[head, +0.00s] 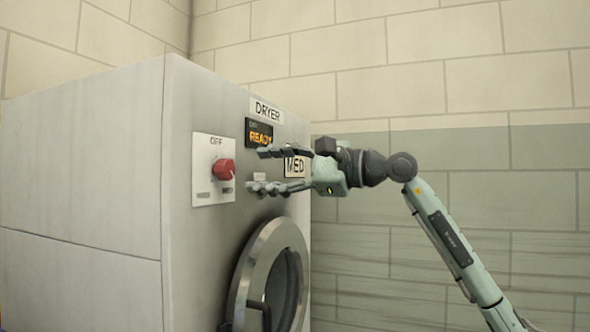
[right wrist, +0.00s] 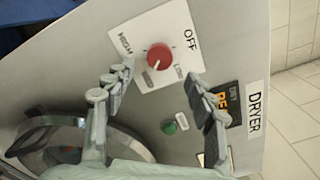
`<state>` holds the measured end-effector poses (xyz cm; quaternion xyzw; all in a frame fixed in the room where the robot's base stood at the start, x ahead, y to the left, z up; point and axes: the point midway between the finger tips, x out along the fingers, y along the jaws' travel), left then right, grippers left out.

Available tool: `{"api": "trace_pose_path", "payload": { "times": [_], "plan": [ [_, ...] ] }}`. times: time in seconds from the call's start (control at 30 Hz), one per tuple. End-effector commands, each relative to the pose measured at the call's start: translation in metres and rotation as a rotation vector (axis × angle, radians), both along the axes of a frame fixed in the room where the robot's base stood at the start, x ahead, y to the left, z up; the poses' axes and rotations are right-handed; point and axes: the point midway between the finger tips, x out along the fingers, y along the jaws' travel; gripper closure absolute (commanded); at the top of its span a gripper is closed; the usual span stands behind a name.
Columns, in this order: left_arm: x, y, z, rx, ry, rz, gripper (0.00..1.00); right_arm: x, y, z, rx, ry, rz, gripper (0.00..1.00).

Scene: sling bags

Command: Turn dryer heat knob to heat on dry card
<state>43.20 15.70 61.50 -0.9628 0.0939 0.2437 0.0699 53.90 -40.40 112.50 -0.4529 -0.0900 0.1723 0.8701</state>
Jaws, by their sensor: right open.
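The red heat knob (head: 223,169) sits on a white panel (head: 206,187) on the dryer's front. It also shows in the right wrist view (right wrist: 160,56), with OFF, HIGH and LOW lettered around it. Its exact setting is hard to tell. The card (head: 296,166) reads MED and is partly behind my right gripper. My right gripper (head: 257,170) is open and empty, its fingers pointing at the knob from the right. In the right wrist view its fingertips (right wrist: 160,74) stand apart on either side of the knob's near side, not closed on it. My left gripper is out of view.
The dryer (head: 90,180) has a lit READY display (head: 259,135), a DRYER sign (head: 266,110) and a round door (head: 240,275) below. A green button (right wrist: 169,127) lies between my fingers in the right wrist view. A tiled wall (head: 450,80) stands behind; the right side is clear.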

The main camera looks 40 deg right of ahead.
Motion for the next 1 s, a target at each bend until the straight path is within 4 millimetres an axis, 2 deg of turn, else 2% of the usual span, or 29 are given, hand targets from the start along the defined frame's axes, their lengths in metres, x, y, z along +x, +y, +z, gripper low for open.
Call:
{"api": "trace_pose_path", "payload": {
  "times": [0.2,0.4,1.0],
  "plan": [
    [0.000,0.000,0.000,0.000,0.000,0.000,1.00,-0.035,-0.015,0.000,0.002,-0.002,0.000,0.44],
    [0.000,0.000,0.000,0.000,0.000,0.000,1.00,-0.052,-0.021,0.000,0.001,-0.001,0.002,0.44],
    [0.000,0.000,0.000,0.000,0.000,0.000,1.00,-0.054,-0.022,0.000,0.000,-0.001,0.001,0.44]
  ]
}}
